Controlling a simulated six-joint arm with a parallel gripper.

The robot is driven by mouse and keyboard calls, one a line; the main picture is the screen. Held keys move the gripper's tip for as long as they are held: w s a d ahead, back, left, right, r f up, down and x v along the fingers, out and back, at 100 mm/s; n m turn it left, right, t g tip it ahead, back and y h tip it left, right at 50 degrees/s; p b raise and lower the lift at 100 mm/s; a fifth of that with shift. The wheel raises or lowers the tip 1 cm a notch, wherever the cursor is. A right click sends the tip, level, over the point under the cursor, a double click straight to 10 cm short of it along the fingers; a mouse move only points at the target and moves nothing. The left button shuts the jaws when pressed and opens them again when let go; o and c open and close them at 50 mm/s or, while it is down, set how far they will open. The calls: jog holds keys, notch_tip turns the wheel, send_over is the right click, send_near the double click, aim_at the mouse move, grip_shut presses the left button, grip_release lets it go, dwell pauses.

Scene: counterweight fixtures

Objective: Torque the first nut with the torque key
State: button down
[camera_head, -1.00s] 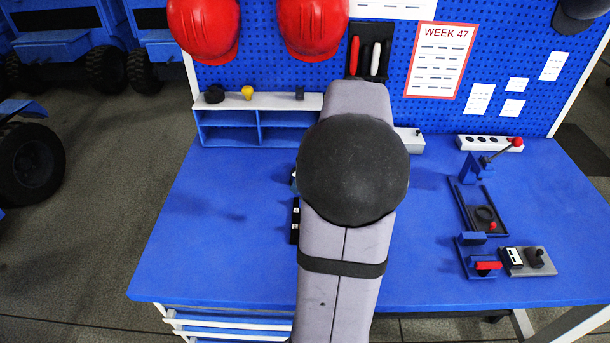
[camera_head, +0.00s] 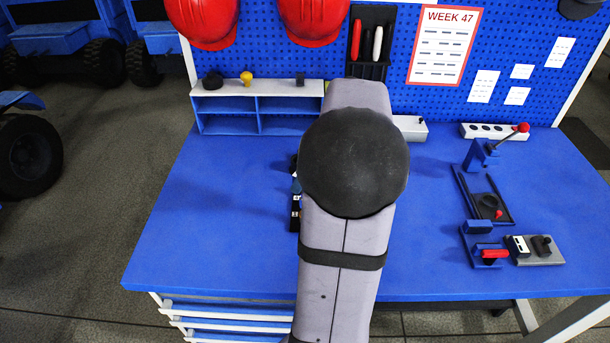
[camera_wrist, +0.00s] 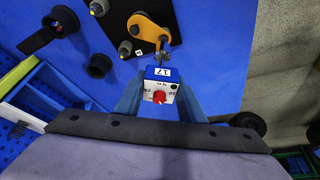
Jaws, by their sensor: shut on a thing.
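In the wrist view my gripper (camera_wrist: 160,100) is shut on the torque key (camera_wrist: 157,74), a blue block with a label reading 17 and a white dial face with a red knob. Its thin metal tip points away from me and meets or overlaps the end of an orange arm (camera_wrist: 150,38) on a black plate (camera_wrist: 180,12). I cannot tell whether the tip sits on a nut. Grey nuts or studs (camera_wrist: 125,48) stand on the plate left of the tip. In the head view my arm hides the gripper, the key and most of the fixture.
A black round cup (camera_wrist: 98,66) and a black-handled part (camera_wrist: 42,38) lie left of the plate in the wrist view. In the head view, a shelf (camera_head: 260,87) stands at the back left, and clamp fixtures (camera_head: 487,205) stand right. The left table (camera_head: 210,240) is clear.

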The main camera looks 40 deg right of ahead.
jog(key=shift+f+b, duration=1.5)
jog(key=shift+f, duration=0.05)
dwell(1.0)
jog(key=shift+m, duration=0.4)
dwell(0.3)
jog(key=m+h, duration=0.1)
jog(key=m, duration=0.1)
jog(key=shift+m, duration=0.3)
jog(key=m+h+p, duration=0.1)
jog(key=m, duration=0.1)
jog(key=shift+m, duration=0.3)
jog(key=shift+m+h+p, duration=0.3)
jog(key=shift+m+h, duration=0.1)
jog(key=shift+m+p, duration=0.3)
